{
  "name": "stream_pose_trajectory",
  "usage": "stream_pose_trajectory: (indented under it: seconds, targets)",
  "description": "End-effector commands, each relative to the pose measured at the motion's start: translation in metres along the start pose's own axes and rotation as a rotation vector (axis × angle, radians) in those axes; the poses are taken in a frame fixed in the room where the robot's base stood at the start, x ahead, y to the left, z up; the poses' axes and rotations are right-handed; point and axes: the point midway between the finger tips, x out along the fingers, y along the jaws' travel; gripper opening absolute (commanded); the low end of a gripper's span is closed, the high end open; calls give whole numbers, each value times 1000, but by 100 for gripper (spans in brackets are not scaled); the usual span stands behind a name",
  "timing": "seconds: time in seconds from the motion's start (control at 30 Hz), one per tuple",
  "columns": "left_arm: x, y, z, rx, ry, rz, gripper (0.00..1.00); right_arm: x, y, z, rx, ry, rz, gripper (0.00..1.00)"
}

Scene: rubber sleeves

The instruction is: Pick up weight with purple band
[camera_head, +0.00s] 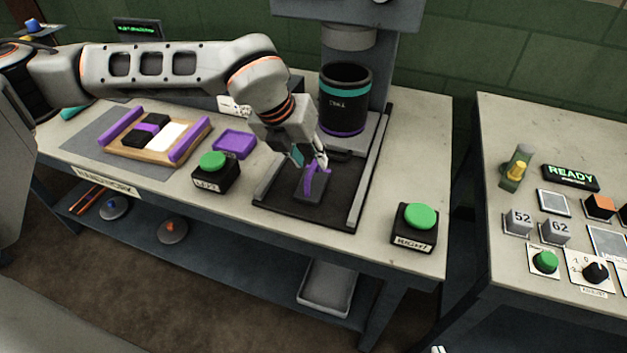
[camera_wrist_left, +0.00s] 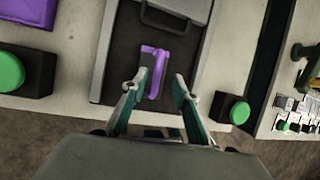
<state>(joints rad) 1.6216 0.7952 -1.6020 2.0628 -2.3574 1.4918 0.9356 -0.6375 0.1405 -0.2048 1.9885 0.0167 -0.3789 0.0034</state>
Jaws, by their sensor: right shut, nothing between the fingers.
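Part of the weight is hidden behind the fingers. Only a small tip of my right gripper (camera_head: 438,349) shows at the bottom edge of the head view; it is shut and empty.
Green buttons (camera_head: 213,159) and (camera_head: 421,217) flank the press bed. A purple tray (camera_head: 234,143) and a wooden frame (camera_head: 112,151) with purple bars stand left. A control table (camera_head: 486,178) is right, across a gap.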

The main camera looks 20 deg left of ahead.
Motion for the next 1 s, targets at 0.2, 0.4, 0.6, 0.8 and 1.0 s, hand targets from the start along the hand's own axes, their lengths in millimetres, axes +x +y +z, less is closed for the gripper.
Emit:
stream_pose_trajectory:
  seconds: [0.2,0.4,0.6,0.8,1.0]
  targets:
    - [30,6,0,-1,2,1,29,-1,-1,0,0,-1,-1,0]
    - [48,5,1,0,1,-1,29,-1,-2,3,1,-4,-4,0]
    - [49,5,1,0,0,-1,29,-1,-2,3,0,-4,-4,0]
    - [49,5,1,0,0,-2,0,-1,-2,2,0,-4,-3,0]
    - [48,4,3,0,-4,-4,0,-1,-2,2,0,-4,-3,0]
